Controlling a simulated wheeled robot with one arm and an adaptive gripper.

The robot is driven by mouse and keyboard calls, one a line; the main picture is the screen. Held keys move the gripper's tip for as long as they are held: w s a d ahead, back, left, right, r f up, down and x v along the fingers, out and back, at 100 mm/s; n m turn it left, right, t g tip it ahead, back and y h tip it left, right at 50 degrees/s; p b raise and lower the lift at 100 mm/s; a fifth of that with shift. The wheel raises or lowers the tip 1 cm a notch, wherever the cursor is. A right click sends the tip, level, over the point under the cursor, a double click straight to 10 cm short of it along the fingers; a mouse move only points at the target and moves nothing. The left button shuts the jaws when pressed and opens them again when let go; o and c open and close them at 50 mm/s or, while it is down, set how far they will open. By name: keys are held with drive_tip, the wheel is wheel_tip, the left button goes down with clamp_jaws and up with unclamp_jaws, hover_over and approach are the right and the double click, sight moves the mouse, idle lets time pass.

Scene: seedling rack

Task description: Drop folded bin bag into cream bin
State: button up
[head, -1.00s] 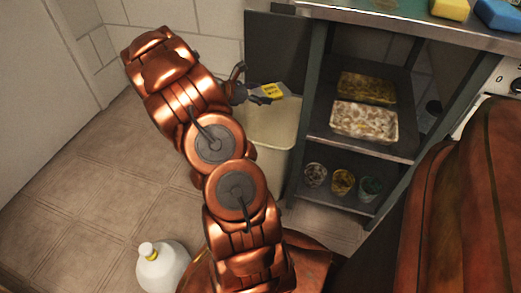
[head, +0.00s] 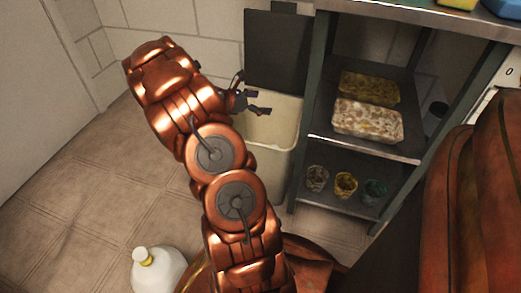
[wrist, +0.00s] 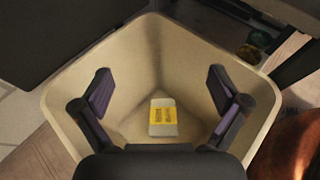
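The cream bin (head: 283,134) stands on the floor against the tiled wall, left of the shelf unit. My arm hides much of its left side in the head view. In the wrist view I look down into the open cream bin (wrist: 264,92). The folded bin bag (wrist: 163,117), grey-white with a yellow label, lies inside near the bottom. My gripper (head: 262,98) is above the bin's opening. In the wrist view the two fingers of my gripper (wrist: 161,88) are spread apart with nothing between them, above the bag.
A dark panel (head: 276,50) rises behind the bin. The shelf unit (head: 365,149) at the right holds two trays and several small pots. A white jug (head: 158,272) with a yellow collar stands on the floor at lower left. The tiled floor (head: 90,200) at left is clear.

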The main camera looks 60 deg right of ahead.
drive_tip(key=shift+a, duration=0.1)
drive_tip(key=v, duration=1.2)
idle(0.4)
drive_tip(key=s+a+r+m+t+y+p, duration=0.2)
drive_tip(key=s+a+r+p, duration=0.3)
drive_tip(key=a+r+p, duration=1)
drive_tip(key=s+a+r+m+t+y+p, duration=0.2)
drive_tip(key=s+a+r+m+y+p, duration=0.2)
drive_tip(key=a+r+p, duration=1.1)
drive_tip(key=s+a+r+m+t+y+p, duration=0.2)
drive_tip(key=s+a+r+m+y+p, duration=0.2)
drive_tip(key=a+r+p, duration=1.1)
wheel_tip(320, 180, up, 4)
drive_tip(key=s, duration=0.2)
drive_tip(key=shift+s+t, duration=0.4)
drive_tip(key=shift+a, duration=0.1)
drive_tip(key=shift+c, duration=0.3)
